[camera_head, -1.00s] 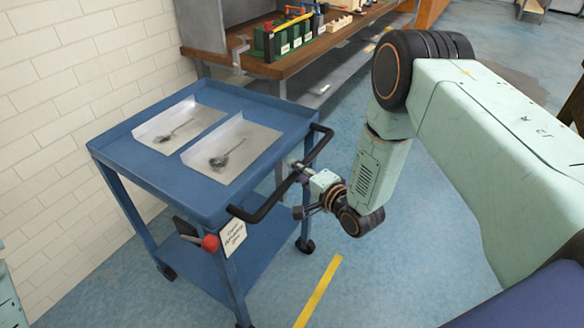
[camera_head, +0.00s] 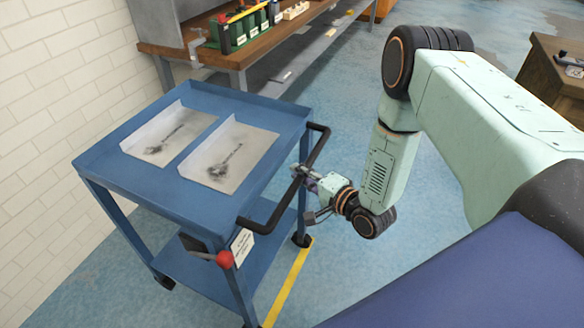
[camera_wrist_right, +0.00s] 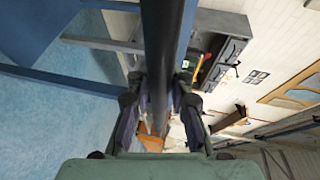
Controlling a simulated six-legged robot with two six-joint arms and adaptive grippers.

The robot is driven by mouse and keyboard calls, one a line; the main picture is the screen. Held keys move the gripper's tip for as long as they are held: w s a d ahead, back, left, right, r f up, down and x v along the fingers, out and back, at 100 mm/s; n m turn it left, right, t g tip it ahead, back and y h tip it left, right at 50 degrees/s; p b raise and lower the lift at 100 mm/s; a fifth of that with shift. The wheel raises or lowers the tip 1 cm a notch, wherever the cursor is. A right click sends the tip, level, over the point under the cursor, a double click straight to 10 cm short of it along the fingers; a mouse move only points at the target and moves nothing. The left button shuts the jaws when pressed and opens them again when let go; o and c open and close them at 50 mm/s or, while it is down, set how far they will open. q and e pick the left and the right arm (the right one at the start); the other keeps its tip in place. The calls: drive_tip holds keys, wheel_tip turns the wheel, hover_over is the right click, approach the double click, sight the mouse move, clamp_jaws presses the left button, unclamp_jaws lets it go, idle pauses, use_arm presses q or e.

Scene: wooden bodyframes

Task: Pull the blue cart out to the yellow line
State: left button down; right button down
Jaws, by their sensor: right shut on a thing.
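The blue cart (camera_head: 200,215) stands upright on the blue floor at the left of the head view, with two trays on its top. Its black handle bar (camera_head: 288,192) runs along the side facing my right arm. My right gripper (camera_head: 305,172) is shut on this bar near its middle. In the right wrist view the fingers (camera_wrist_right: 160,105) sit on both sides of the dark bar (camera_wrist_right: 165,50). The yellow line (camera_head: 291,281) lies on the floor by the cart's near right legs; the cart hides part of it. My left gripper is not in view.
A workbench (camera_head: 285,38) with a green bin rack (camera_head: 240,25) stands behind the cart. A white brick wall (camera_head: 50,90) is at the left. A wooden table (camera_head: 556,75) is at the far right. A red knob (camera_head: 225,259) sticks out at the cart's front corner.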

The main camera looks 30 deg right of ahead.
drive_tip(key=shift+s+d, duration=0.1)
drive_tip(key=shift+d, duration=0.2)
drive_tip(key=shift+s+d+r, duration=0.15)
drive_tip(key=shift+s+d, duration=0.1)
drive_tip(key=shift+s, duration=0.1)
drive_tip(key=c, duration=1.4)
unclamp_jaws()
drive_tip(key=shift+w+a, duration=0.15)
drive_tip(key=shift+c, duration=0.2)
drive_tip(key=shift+o, duration=1.2)
drive_tip(key=shift+s, duration=0.2)
drive_tip(key=v, duration=1.2)
